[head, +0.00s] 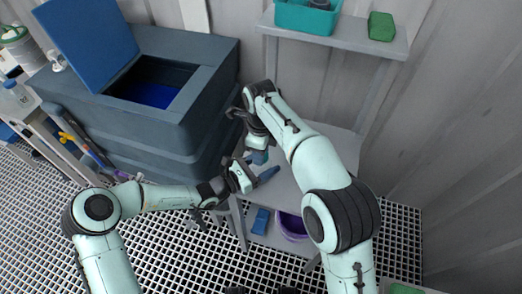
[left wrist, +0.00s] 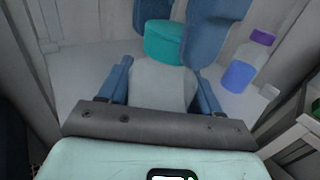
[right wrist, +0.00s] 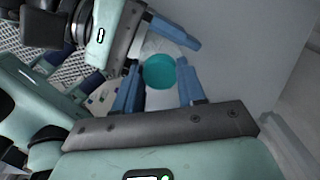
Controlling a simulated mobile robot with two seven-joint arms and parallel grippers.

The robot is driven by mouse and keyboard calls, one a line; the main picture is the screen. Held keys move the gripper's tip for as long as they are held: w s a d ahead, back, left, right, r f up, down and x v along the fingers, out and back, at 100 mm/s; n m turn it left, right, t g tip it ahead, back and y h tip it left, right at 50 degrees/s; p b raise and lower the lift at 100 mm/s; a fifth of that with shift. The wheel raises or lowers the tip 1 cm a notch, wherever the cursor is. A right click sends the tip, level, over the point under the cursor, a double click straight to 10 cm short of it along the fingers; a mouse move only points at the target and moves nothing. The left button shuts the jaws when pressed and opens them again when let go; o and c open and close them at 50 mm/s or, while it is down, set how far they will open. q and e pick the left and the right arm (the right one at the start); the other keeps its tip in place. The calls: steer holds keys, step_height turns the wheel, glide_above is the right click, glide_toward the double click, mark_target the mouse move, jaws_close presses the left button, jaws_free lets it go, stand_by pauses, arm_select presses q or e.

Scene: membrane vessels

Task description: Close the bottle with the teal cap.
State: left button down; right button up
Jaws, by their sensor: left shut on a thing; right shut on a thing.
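The bottle (left wrist: 163,85) is pale and grey-white. It stands between the blue fingers of my left gripper (left wrist: 163,88), which is shut on it. The teal cap (left wrist: 165,42) sits at the bottle's top end, between the blue fingers of my right gripper (right wrist: 159,88), which is shut on it. The cap also shows as a round teal disc in the right wrist view (right wrist: 159,72), with the bottle beyond it. I cannot tell whether the cap is seated on the thread. In the head view, my left gripper (head: 261,176) and right gripper (head: 258,157) meet over the table and hide most of the bottle.
A blue bottle with a purple cap (left wrist: 238,76) stands right of the held bottle. A large grey-blue tank (head: 130,125) with its lid raised is at left. A teal bin (head: 306,18) and green box (head: 381,27) are on the upper shelf. A purple bowl (head: 292,228) is low down.

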steer(key=m, duration=0.9)
steer(key=shift+f, duration=0.25)
steer(key=shift+r+m, duration=0.15)
steer(key=shift+m, duration=0.75)
steer(key=o, duration=1)
steer(key=shift+r, duration=0.1)
